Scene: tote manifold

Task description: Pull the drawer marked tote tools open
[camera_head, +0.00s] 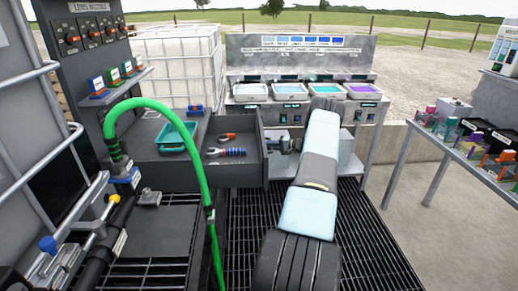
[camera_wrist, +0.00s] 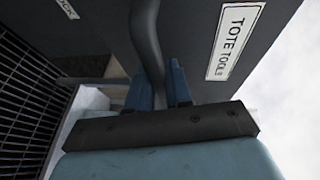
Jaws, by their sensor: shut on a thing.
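The dark grey drawer (camera_head: 243,178) stands pulled out from its cabinet in the head view, its inside showing. Its front (camera_wrist: 205,75) fills the upper part of the wrist view and carries a white label (camera_wrist: 235,40) reading "TOTE TOOLS". A dark bar handle (camera_wrist: 146,35) runs along that front. My gripper (camera_wrist: 159,78) has its two blue fingers on either side of the handle, shut on it. In the head view my gripper (camera_head: 284,146) is at the drawer's front, partly hidden by my arm.
Inside the drawer lie a blue-and-orange tool (camera_head: 228,152) and an orange-handled tool (camera_head: 227,137). A teal tray (camera_head: 177,137) sits on the cabinet top. A green hose (camera_head: 190,135) arches in front. A bench with trays (camera_head: 250,91) stands behind; a cluttered table (camera_head: 470,150) is at right.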

